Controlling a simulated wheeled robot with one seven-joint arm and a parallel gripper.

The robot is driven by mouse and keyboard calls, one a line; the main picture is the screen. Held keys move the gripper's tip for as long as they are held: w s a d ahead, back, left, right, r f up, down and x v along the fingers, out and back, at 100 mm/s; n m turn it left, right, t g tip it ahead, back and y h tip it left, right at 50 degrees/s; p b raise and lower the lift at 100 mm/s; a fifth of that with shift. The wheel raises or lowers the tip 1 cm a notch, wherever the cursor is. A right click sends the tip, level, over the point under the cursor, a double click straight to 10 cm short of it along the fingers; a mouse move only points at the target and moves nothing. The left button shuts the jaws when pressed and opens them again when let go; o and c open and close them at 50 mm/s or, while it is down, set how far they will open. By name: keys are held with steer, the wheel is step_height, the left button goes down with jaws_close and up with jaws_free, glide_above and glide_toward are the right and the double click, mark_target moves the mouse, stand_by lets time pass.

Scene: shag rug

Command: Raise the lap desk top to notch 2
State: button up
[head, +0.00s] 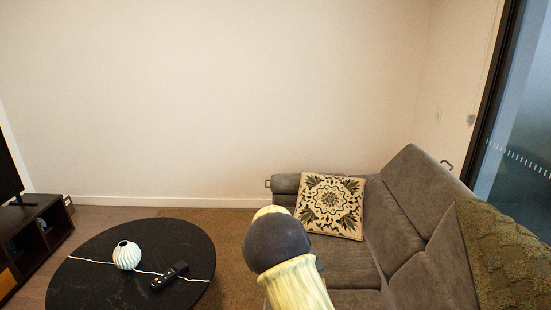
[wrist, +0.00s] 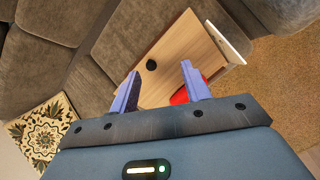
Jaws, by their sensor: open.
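The lap desk (wrist: 185,52) shows in the wrist view as a light wooden top with a dark round spot (wrist: 151,65) and a white edge piece (wrist: 226,37) at its upper right. It appears to lie on the grey sofa seat. A red part (wrist: 180,97) shows beside it, partly hidden by my right finger. My gripper (wrist: 160,72) is open, with its two purple fingers apart in front of the desk and nothing visible between them. Contact and the top's notch cannot be told. In the head view my arm is in front and I cannot see the desk.
A round black table (head: 100,285) at left carries a vase (head: 127,255) and a dark remote (head: 170,276). Brown rug (head: 228,235) lies between table and sofa.

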steer(key=s+d+r+m+t+y, duration=0.25)
steer(key=s+r+m, duration=0.3)
steer(key=s, duration=0.55)
steer(key=s+d+r+m+t+y, duration=0.15)
steer(key=s+r+m+y, duration=0.35)
steer(key=s, duration=0.7)
step_height(320, 180, up, 12)
steer(key=h+p, duration=0.2)
steer(key=p, duration=1.1)
steer(key=shift+w+d+r+m, duration=0.25)
steer(key=shift+w+d+m, duration=0.1)
steer(key=shift+h, duration=0.25)
